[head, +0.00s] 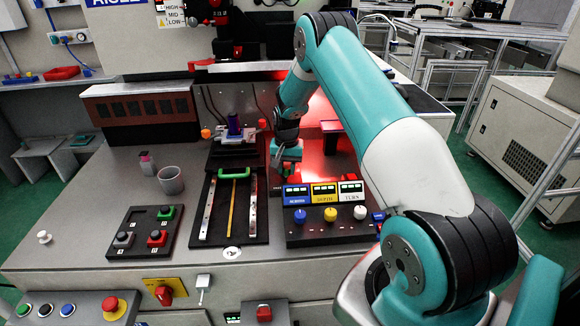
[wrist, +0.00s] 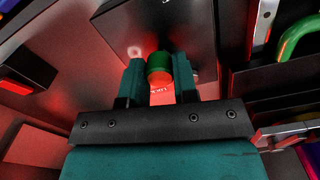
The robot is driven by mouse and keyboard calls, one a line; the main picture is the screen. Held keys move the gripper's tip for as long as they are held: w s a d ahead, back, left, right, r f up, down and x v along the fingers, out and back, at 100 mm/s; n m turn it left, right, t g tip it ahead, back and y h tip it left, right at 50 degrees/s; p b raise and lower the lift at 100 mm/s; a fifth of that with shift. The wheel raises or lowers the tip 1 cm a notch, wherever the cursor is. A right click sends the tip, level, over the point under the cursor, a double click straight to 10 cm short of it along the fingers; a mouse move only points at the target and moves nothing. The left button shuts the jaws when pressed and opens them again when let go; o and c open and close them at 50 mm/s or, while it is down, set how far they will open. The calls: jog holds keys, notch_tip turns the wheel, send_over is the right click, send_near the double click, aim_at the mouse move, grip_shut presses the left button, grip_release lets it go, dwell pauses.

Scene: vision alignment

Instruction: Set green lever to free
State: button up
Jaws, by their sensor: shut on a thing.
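The green lever (wrist: 159,66) shows in the wrist view as a green round knob, its near end lit reddish. It sits between the two fingers of my gripper (wrist: 159,82), which are shut on it. Small lettering beside it is too unclear to read. In the head view my gripper (head: 288,152) points down just right of the black slide tray, behind the labelled knob box.
The slide tray (head: 262,226) with a green handle (head: 234,174) lies left of my gripper. The knob box (head: 332,234) stands in front. A button box (head: 128,246) and a grey cup (head: 171,181) are farther left. A red-lit machine recess lies behind.

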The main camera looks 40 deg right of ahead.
jog(key=shift+w+a+m, duration=0.15)
jog(key=shift+a+m, duration=0.25)
jog(key=shift+m, duration=0.4)
jog(key=shift+w+a+m, duration=0.1)
jog(key=shift+a+m, duration=0.25)
jog(key=shift+m, duration=0.45)
jog(key=o, duration=0.9)
jog(key=shift+r, duration=0.1)
notch_tip(320, 180, up, 17)
jog(key=shift+r+b, duration=0.15)
jog(key=shift+b, duration=0.25)
